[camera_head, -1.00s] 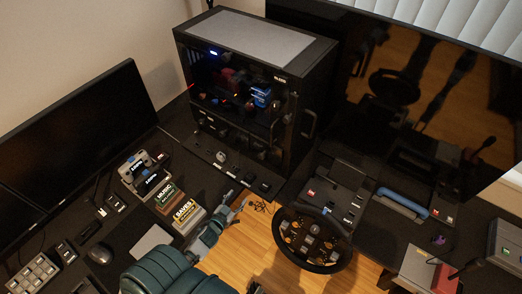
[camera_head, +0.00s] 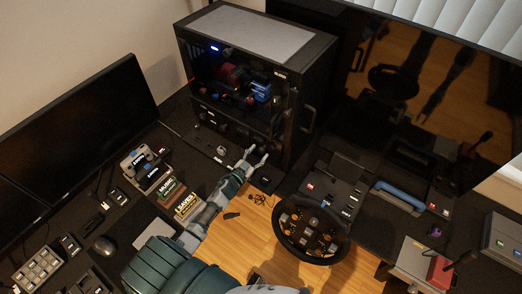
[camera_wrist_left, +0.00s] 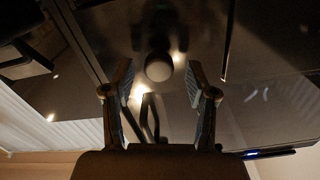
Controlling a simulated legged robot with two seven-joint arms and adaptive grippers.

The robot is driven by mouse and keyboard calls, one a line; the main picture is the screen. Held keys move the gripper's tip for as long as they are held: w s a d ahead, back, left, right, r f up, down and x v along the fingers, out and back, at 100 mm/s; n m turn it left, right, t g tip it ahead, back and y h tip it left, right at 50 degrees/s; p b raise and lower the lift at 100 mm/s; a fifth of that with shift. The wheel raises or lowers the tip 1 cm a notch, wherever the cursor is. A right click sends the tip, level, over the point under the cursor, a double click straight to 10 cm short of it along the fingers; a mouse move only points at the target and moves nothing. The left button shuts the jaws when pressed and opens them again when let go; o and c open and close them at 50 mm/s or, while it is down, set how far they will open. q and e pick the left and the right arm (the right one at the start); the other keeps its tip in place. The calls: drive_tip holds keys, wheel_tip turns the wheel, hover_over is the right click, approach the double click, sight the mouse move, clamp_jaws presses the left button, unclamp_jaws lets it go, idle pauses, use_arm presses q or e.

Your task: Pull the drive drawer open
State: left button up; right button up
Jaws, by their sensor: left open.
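The black computer tower (camera_head: 285,90) stands at the back of the desk, with a dark see-through side panel and a vertical bar handle (camera_head: 308,118) on its right face. I cannot clearly make out the drive drawer's outline. My left gripper (camera_head: 258,156) is open and empty in front of the tower's lower front corner. In the left wrist view, my open fingers (camera_wrist_left: 160,95) frame a dark glossy face with a round knob-like part (camera_wrist_left: 158,66) and a dark loop-shaped handle (camera_wrist_left: 150,115). I see no contact there. My right gripper is out of view.
The steering wheel (camera_head: 311,232) stands right of my left arm. Small boxes (camera_head: 188,204) and a grey device (camera_head: 146,170) lie left of it. A large dark screen (camera_head: 420,80) is at the right. Wooden floor shows between the desks.

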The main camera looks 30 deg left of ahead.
use_arm(q)
drive_tip(key=shift+w+d, duration=0.15)
drive_tip(key=shift+w, duration=1.15)
clamp_jaws()
drive_tip(key=shift+s, duration=0.15)
